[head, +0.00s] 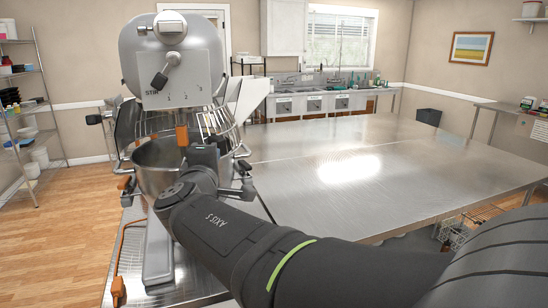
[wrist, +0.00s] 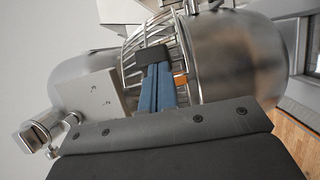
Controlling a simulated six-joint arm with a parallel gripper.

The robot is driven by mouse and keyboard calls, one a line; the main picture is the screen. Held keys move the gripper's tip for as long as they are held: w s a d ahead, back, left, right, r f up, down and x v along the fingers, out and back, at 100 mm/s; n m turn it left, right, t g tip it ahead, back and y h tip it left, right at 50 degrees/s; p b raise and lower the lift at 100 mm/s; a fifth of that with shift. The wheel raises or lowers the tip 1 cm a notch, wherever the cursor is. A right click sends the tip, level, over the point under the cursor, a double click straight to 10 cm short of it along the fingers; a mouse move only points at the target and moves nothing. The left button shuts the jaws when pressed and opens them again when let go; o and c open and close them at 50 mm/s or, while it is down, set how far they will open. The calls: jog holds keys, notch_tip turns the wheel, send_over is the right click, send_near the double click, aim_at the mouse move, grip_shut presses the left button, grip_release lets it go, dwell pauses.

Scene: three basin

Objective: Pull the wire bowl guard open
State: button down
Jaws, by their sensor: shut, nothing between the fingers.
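The wire bowl guard (head: 216,122) is a cage of metal bars above the steel mixing bowl (head: 158,168), under the mixer head (head: 170,55). In the wrist view the curved bars of the guard (wrist: 131,69) run between the mixer head and the bowl (wrist: 240,62). An orange piece (wrist: 181,79) shows beside the bars. My gripper (wrist: 155,60) has blue fingers with a dark tip, shut and empty, in front of the bars. Whether it touches them I cannot tell. In the head view my wrist is at the bowl's right side, and the exact fingertip contact is unclear.
An orange cable (head: 118,285) lies at the table's front left. A shelf rack (head: 20,110) stands at the far left, and a sink counter (head: 315,100) at the back.

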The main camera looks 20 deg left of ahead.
jog(key=w+d, duration=0.2)
jog(key=w, duration=0.5)
jog(key=shift+d, duration=0.15)
jog(key=shift+s, duration=0.15)
jog(key=d+v, duration=0.1)
jog(key=v, duration=1.2)
jog(key=shift+w+d, duration=0.4)
jog(key=shift+w, duration=0.1)
